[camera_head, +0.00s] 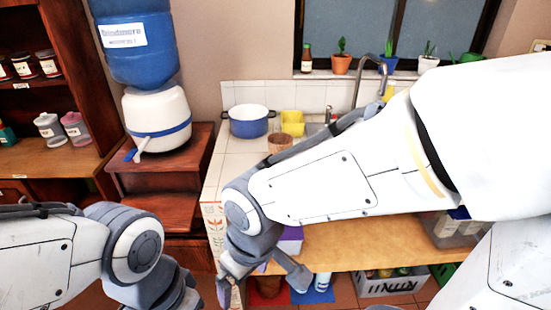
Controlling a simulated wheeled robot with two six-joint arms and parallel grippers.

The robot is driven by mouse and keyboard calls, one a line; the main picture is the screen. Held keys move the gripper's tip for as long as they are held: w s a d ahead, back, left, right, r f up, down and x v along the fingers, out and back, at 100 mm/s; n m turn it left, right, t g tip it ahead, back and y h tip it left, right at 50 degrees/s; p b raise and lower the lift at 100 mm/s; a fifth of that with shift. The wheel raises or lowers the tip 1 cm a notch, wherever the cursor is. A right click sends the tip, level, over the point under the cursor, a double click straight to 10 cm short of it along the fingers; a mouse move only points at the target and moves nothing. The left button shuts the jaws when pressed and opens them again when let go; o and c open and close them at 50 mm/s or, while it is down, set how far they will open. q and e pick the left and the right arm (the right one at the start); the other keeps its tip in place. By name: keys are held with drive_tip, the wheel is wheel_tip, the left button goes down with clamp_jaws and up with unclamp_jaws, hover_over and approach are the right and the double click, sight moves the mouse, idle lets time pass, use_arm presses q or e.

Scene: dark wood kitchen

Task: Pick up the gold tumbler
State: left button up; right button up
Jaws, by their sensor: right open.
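My right gripper (262,288) points down at the lower middle, in front of the counter, with its two fingers spread and nothing seen between them. My right forearm hides much of the counter. I cannot pick out a gold tumbler for sure.
A blue pot (249,121) and yellow containers (292,122) stand at the back of the counter, near a tap (372,72). A water dispenser (157,118) stands on a wooden cabinet (160,178) at left. A lower wooden shelf (345,243) has crates beneath it.

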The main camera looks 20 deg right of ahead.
drive_tip(key=w+d+f+m+t, duration=0.1)
drive_tip(key=w+d+t, duration=0.3)
drive_tip(key=w+d, duration=0.3)
drive_tip(key=w+d+f+m+t+b, duration=0.1)
drive_tip(key=w+d+t, duration=0.3)
drive_tip(key=w, duration=1.2)
drive_tip(key=w+d+f+m+t, duration=0.3)
drive_tip(key=w+d, duration=0.7)
drive_tip(key=w, duration=0.1)
drive_tip(key=shift+w+d+f+t+b, duration=0.15)
drive_tip(key=shift+w+f+t+b, duration=0.1)
drive_tip(key=shift+w+t+b, duration=0.15)
drive_tip(key=x, duration=0.1)
drive_tip(key=p+x, duration=0.1)
drive_tip(key=x, duration=0.2)
drive_tip(key=shift+w+a+r+p, duration=0.1)
drive_tip(key=shift+w+a+p, duration=0.2)
drive_tip(key=shift+w, duration=0.15)
drive_tip(key=shift+w+f, duration=0.25)
drive_tip(key=shift+w, duration=0.2)
drive_tip(key=c, duration=1.4)
drive_tip(key=shift+r, duration=0.1)
clamp_jaws()
drive_tip(key=shift+r, duration=0.1)
